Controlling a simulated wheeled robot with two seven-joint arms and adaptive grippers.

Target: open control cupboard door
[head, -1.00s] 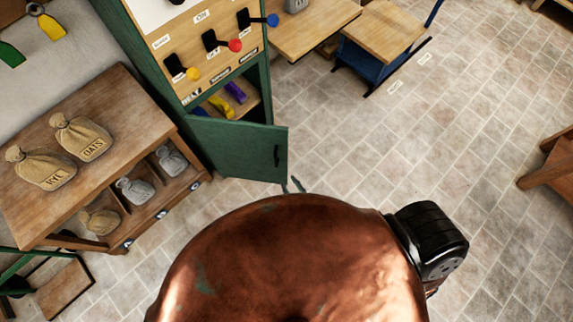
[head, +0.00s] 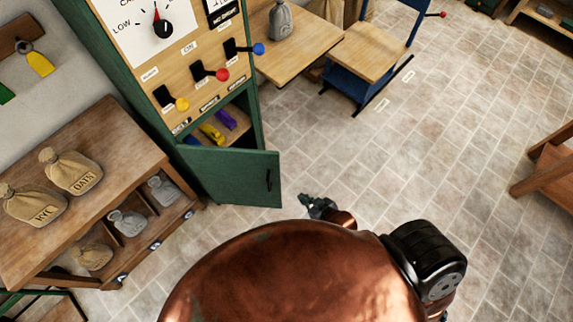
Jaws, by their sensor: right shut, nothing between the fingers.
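The green control cupboard (head: 255,115) stands at the upper left. Its low green door (head: 232,178) stands open, swung out, with a dark upright handle (head: 269,180) near its free edge. Inside the opening lie a yellow thing (head: 212,133) and a purple thing (head: 226,118). My right gripper (head: 308,201) is small in the picture, just right of the door and its handle, with a gap of floor showing between them. It is shut and empty. My left gripper is not in view.
A panel above holds yellow, red and blue knobbed levers (head: 222,75) and a dial (head: 162,28). A wooden shelf unit (head: 125,150) with sacks stands close at the left. Wooden tables (head: 300,45) stand behind. Open tiled floor (head: 420,150) lies to the right.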

